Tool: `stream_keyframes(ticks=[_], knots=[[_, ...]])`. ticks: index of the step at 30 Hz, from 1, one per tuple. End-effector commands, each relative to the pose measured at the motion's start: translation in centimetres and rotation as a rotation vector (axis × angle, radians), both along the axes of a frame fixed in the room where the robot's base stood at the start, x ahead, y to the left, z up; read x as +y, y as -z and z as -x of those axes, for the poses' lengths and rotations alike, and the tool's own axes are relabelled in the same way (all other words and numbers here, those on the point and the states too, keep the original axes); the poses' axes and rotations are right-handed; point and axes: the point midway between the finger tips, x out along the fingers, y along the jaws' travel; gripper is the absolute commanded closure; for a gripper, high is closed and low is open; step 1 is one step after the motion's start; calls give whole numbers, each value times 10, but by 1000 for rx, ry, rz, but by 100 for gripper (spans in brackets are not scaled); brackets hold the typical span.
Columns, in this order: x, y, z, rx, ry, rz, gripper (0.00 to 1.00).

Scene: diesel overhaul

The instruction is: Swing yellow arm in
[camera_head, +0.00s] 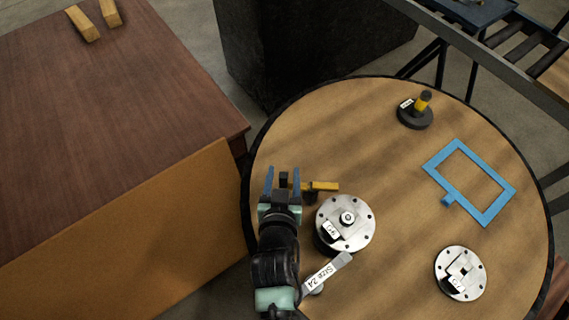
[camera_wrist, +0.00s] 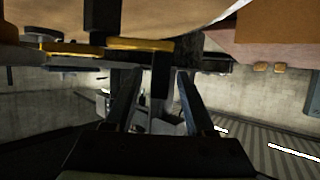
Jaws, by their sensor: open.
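The yellow arm (camera_head: 322,186) is a short bar at the left side of the round table, beside a silver flanged disc (camera_head: 358,210). In the wrist view the yellow arm (camera_wrist: 140,44) lies across the top, just beyond the fingertips. My gripper (camera_head: 282,172) is at the arm's left end, over the table's left edge. In the wrist view my gripper (camera_wrist: 160,72) is open, with a dark post (camera_wrist: 160,82) hanging from the yellow arm between its fingers. I cannot tell whether either finger touches the post.
A brown bench (camera_head: 110,130) stands left.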

Motion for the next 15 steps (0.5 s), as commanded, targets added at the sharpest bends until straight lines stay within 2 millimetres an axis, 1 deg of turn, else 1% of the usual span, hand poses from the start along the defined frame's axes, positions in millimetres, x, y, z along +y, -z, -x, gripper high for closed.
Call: stream_keyframes(ticks=[1, 6, 10, 15], knots=[[0, 2, -7, -1, 0, 0, 45], [-2, 8, -22, -1, 1, 0, 45], [-2, 10, -25, -1, 1, 0, 45], [-2, 10, -26, -1, 1, 0, 45]])
